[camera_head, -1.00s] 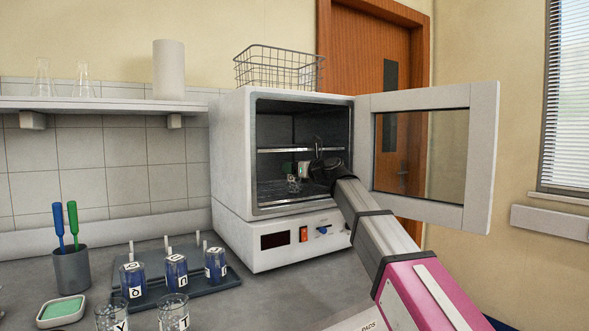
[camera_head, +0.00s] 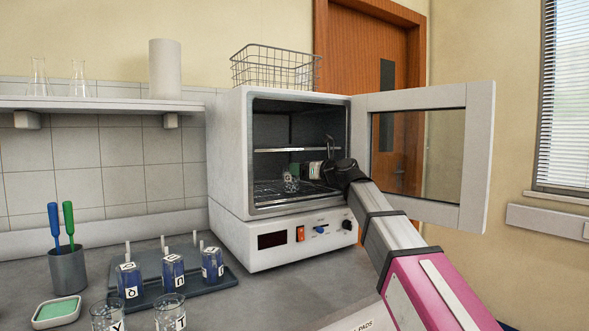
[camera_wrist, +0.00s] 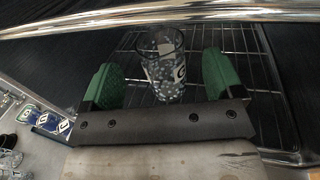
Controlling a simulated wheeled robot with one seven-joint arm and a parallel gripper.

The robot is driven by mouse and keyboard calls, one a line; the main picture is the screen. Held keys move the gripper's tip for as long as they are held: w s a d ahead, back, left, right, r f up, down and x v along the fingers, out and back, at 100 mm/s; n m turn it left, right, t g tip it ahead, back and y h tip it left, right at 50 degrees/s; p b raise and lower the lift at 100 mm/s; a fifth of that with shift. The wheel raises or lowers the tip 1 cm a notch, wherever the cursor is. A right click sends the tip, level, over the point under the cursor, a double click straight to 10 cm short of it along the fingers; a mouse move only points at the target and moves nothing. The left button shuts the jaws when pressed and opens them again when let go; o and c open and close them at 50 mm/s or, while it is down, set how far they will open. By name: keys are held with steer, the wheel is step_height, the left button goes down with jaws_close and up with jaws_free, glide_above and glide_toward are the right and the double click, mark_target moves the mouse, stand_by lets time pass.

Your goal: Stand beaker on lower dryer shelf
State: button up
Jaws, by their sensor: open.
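The glass beaker (camera_head: 291,182) stands upright on the lower wire shelf (camera_head: 268,194) inside the open dryer (camera_head: 229,150). In the wrist view the beaker (camera_wrist: 162,62) is clear, with pale spots and a label, and stands on the wire bars (camera_wrist: 250,75). My gripper (camera_wrist: 160,85) is open, its green pads on either side of the beaker's near part with gaps to both sides. In the head view my gripper (camera_head: 299,172) reaches into the dryer from the right, below the upper shelf (camera_head: 280,150).
The dryer door (camera_head: 482,155) stands open to the right. A wire basket (camera_head: 275,68) sits on top of the dryer. Several labelled blue beakers (camera_head: 173,273) stand on a tray at the front. The upper shelf's front bar (camera_wrist: 200,14) crosses close above my gripper.

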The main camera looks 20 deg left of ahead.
steer(key=v, duration=0.6)
stand_by(0.3)
